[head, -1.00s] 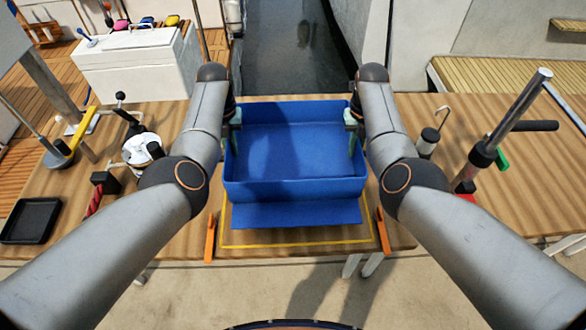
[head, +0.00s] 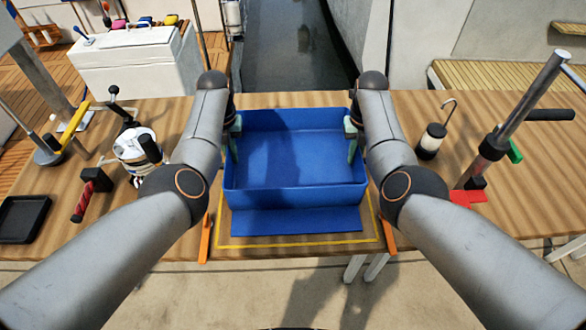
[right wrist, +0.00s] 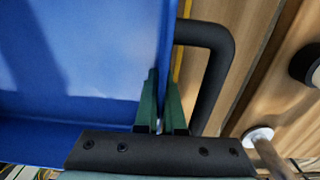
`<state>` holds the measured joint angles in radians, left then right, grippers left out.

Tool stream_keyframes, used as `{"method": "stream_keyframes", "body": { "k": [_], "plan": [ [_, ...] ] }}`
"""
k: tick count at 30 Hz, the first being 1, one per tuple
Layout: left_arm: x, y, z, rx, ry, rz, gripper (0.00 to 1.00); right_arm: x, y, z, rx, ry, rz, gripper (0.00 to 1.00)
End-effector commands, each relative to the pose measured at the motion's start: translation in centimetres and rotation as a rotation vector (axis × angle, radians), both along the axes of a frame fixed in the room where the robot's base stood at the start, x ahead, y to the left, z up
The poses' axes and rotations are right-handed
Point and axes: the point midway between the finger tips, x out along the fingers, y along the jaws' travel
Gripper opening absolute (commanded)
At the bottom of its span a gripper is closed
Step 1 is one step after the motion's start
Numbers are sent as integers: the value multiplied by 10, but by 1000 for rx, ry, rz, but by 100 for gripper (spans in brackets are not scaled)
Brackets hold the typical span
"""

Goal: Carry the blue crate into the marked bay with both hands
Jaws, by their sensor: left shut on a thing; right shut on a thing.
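The blue crate (head: 296,196) is open-topped, looks empty and level, and sits between my two arms in the head view. My left gripper (head: 234,138) is shut on its left side. My right gripper (head: 353,138) is shut on its right side. In the right wrist view the green fingers (right wrist: 161,108) are at the crate's side wall (right wrist: 85,60), beside a black handle (right wrist: 226,75). The marked bay is a yellow outline (head: 300,244) on the table, showing around and in front of the crate. A flat blue strip (head: 296,221) shows below the crate's front. Any gap under the crate is hidden.
Orange posts (head: 204,238) and (head: 388,231) flank the bay. On the left are a winch (head: 136,146), a red-handled tool (head: 84,203) and a black tray (head: 22,219). On the right are a lantern (head: 432,140) and a metal post (head: 520,105) with a red base.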

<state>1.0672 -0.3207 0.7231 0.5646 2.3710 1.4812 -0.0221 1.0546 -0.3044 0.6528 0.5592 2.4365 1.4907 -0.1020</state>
Motion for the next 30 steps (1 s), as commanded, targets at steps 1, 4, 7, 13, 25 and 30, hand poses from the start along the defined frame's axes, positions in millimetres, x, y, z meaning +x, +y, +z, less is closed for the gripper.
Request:
{"method": "stream_keyframes", "body": {
  "k": [1, 4, 7, 13, 25, 30],
  "plan": [
    [0, -3, -2, -4, 1, -3, 8, 0, 2, -2, 4, 0, 3, 9],
    [0, -2, -1, -4, 1, -3, 19, 0, 2, -1, 3, 1, 3, 20],
    [0, -2, -1, -3, 1, -2, 31, 0, 1, -1, 2, 1, 2, 31],
    [0, -1, -1, -1, 1, -1, 36, 0, 1, -1, 1, 0, 1, 36],
    [1, -1, 35, -3, -5, 0, 36, 0, 0, 0, 0, 0, 0, 36],
    [1, 0, 73, 0, -4, 0, 36, 0, 0, 0, 0, 0, 0, 36]
  ]
}}
